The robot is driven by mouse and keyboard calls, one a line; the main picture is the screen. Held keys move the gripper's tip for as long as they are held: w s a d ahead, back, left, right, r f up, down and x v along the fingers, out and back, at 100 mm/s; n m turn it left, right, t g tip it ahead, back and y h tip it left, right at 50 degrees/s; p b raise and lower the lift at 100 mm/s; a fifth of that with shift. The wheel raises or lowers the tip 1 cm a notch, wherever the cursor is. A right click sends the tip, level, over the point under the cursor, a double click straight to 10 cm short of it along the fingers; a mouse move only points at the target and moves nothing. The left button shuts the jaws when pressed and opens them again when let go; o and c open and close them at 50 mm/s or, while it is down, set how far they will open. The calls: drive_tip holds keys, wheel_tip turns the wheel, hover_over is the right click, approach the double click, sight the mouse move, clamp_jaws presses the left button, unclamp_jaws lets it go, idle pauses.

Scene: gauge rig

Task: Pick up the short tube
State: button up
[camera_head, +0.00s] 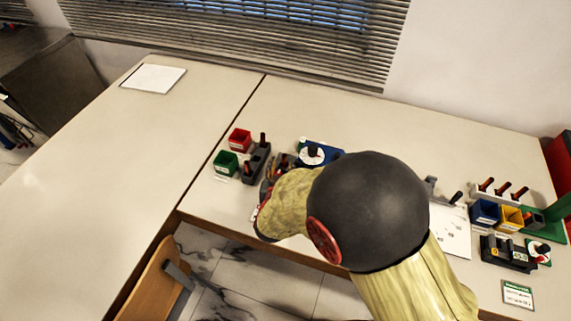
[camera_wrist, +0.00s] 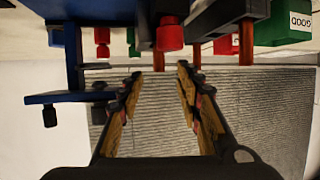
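In the wrist view, which looks upside down, my gripper (camera_wrist: 159,76) has its two fingers spread with a clear gap. A copper-brown tube (camera_wrist: 158,62) shows in line with the gap, at or just beyond the fingertips; contact cannot be told. A second brown tube (camera_wrist: 197,55) shows just right of the fingers, and a third (camera_wrist: 246,46) farther right, by a dark grey holder (camera_wrist: 228,12). Which tube is the short one is unclear. In the head view my arm covers most of the gripper; a dark grey holder (camera_head: 256,162) with dark red upright pieces is beside it.
A red bin (camera_head: 240,140) and green bin (camera_head: 226,162) stand left of the holder. A blue fixture with a white dial (camera_head: 313,155) is close to my arm. Blue (camera_head: 485,212) and yellow (camera_head: 510,218) bins stand at right. The left tabletop is mostly clear.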

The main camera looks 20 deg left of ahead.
sight(284, 159)
drive_tip(key=b+x, duration=0.1)
drive_tip(key=x, duration=0.1)
drive_tip(key=b+x, duration=0.1)
drive_tip(key=x, duration=0.2)
drive_tip(key=shift+s+d+f, duration=0.1)
drive_tip(key=shift+s+f, duration=0.05)
drive_tip(key=shift+f, duration=0.05)
drive_tip(key=shift+w, duration=0.4)
drive_tip(key=shift+c, duration=1.4)
clamp_jaws()
